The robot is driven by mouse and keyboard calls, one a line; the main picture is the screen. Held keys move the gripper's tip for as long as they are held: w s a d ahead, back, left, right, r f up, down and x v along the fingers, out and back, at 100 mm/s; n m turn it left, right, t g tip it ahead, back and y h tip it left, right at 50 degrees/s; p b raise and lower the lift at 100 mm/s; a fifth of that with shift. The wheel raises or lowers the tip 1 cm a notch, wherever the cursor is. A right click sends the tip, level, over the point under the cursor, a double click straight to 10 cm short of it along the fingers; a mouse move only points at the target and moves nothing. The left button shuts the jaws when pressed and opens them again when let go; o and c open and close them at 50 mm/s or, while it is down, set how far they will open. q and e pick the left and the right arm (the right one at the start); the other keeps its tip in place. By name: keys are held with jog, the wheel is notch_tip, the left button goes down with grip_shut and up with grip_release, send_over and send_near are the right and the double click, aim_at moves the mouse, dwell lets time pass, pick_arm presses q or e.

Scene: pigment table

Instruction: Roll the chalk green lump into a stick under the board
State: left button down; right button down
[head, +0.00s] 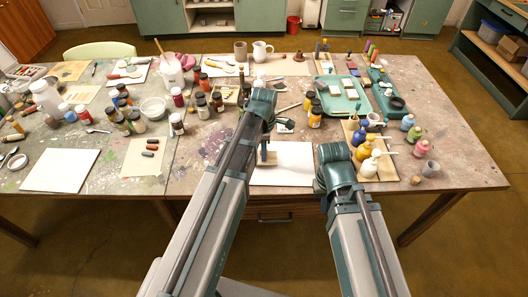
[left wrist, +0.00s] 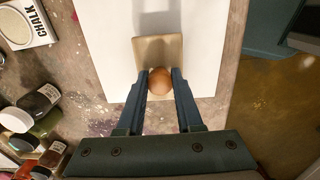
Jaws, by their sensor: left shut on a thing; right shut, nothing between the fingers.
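My left gripper (left wrist: 160,84) is shut on the round wooden knob (left wrist: 160,80) of a small beige board (left wrist: 158,52). The board is over a white sheet (left wrist: 112,42). In the head view, my left gripper (head: 266,154) is above the left part of the same white sheet (head: 296,164), and my arm hides much of the board. The chalk green lump does not show in either view; whether it is under the board cannot be told. My right arm reaches to the sheet's right edge, its fingers hidden behind its own wrist.
Several pump bottles (head: 364,148) stand right of the sheet. A green tray (head: 341,94) lies farther back. The table's front edge is close to the sheet.

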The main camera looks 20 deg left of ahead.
aim_at(264, 164)
pick_arm(q)
jog(key=shift+w+a+f, duration=0.1)
jog(key=shift+w+a, duration=0.05)
jog(key=shift+w, duration=0.45)
jog(key=shift+s, duration=0.15)
jog(key=shift+s+d, duration=0.2)
jog(key=shift+s, duration=0.4)
jog(key=shift+s, duration=0.15)
jog(key=shift+s+d, duration=0.2)
jog(key=shift+s, duration=0.35)
jog(key=shift+s+d, duration=0.15)
jog(key=shift+s, duration=0.5)
jog(key=shift+s, duration=0.15)
